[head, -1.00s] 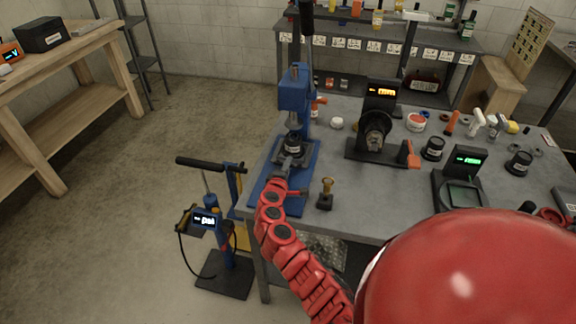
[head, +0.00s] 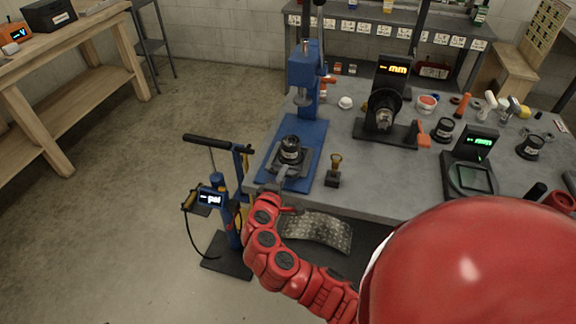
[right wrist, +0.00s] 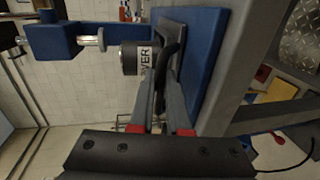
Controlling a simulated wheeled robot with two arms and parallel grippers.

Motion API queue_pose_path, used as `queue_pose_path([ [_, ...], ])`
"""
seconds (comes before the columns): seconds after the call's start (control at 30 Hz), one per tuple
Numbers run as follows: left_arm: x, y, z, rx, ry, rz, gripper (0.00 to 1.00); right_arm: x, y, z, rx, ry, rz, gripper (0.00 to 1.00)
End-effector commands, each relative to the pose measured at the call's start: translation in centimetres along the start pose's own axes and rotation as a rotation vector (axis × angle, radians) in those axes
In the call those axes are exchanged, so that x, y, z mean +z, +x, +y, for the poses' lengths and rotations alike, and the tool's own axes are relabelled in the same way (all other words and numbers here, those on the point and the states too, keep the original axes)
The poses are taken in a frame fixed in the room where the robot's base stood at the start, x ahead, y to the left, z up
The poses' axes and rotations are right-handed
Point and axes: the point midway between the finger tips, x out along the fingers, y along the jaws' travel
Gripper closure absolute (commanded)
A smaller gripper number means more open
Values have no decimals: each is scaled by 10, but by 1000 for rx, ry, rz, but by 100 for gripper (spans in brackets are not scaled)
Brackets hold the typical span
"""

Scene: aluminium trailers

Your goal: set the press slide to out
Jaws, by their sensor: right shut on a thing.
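The blue arbor press (head: 303,78) stands at the left front of the grey bench. Its slide (head: 272,160) sits on the blue base, toward the front edge, with a black labelled cylinder (head: 290,149) upright on it. The cylinder stands forward of the raised ram (head: 303,98), no longer under it. My right gripper (head: 278,180) is at the slide's front end, shut on its handle. The right wrist view shows the fingers (right wrist: 161,95) closed around the dark handle, with the cylinder (right wrist: 137,60) and the ram (right wrist: 88,41) beyond. The handle is partly hidden by the fingers. My left gripper is not in view.
A wooden-handled stamp (head: 334,172) stands just right of the press base. A black gauge with an orange display (head: 385,110) is further right. A pump stand with a display (head: 212,197) is on the floor left of the bench.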

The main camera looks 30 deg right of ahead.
Motion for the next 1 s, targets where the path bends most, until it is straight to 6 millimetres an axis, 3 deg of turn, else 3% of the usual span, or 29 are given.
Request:
queue_pose_path([
  [0.2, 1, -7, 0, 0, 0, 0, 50, 0, -18, -6, -1, -2, 1, 100],
  [0.63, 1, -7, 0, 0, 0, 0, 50, 0, -21, -7, -6, -2, 1, 100],
  [0.67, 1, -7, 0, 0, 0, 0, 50, 0, -22, -8, -6, -2, 1, 80],
  [0.7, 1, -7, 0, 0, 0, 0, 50, 0, -21, -8, -6, -2, 0, 73],
  [1.0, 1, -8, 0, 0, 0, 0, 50, 0, -24, -6, -1, -1, 1, 73],
])
